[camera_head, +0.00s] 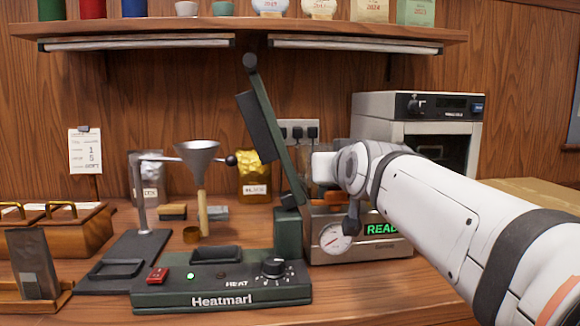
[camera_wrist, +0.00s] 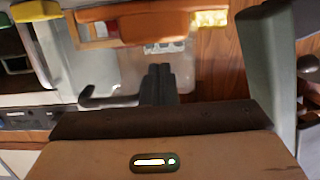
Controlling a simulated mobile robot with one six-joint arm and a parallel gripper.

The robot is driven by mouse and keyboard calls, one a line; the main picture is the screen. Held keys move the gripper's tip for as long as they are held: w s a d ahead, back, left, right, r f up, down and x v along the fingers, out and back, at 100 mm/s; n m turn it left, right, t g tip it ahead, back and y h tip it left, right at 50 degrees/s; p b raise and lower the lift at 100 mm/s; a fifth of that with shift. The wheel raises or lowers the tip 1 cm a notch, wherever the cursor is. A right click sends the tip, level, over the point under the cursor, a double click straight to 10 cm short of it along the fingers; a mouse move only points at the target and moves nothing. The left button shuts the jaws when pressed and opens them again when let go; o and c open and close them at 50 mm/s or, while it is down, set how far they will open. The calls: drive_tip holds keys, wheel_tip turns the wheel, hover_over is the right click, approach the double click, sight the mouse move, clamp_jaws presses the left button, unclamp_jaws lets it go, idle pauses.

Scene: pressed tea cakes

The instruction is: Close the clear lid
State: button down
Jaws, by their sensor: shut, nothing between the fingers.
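A pale, see-through panel, which looks like the clear lid (camera_wrist: 120,68), shows in the wrist view just past my fingertips. In the head view a faint clear panel (camera_head: 340,150) stands upright behind my wrist, above the metal box with the green "READ…" display (camera_head: 383,229); my arm covers much of it. My gripper (camera_wrist: 160,70) is shut and empty, its dark fingers pointing at the panel. I cannot tell whether they touch it. In the head view the fingers are not clearly seen. An orange part (camera_wrist: 153,26) lies beyond the fingers.
A green sealer marked "Heatmarl" (camera_head: 222,283) stands in front, its arm raised (camera_head: 275,130) close to the left of my wrist. A funnel stand (camera_head: 198,155) is further left. A white cabinet (camera_head: 378,128) is behind my arm. A shelf (camera_head: 240,33) runs overhead.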

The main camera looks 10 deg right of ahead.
drive_tip(key=shift+s+f, duration=0.1)
drive_tip(key=shift+f, duration=0.25)
idle(0.3)
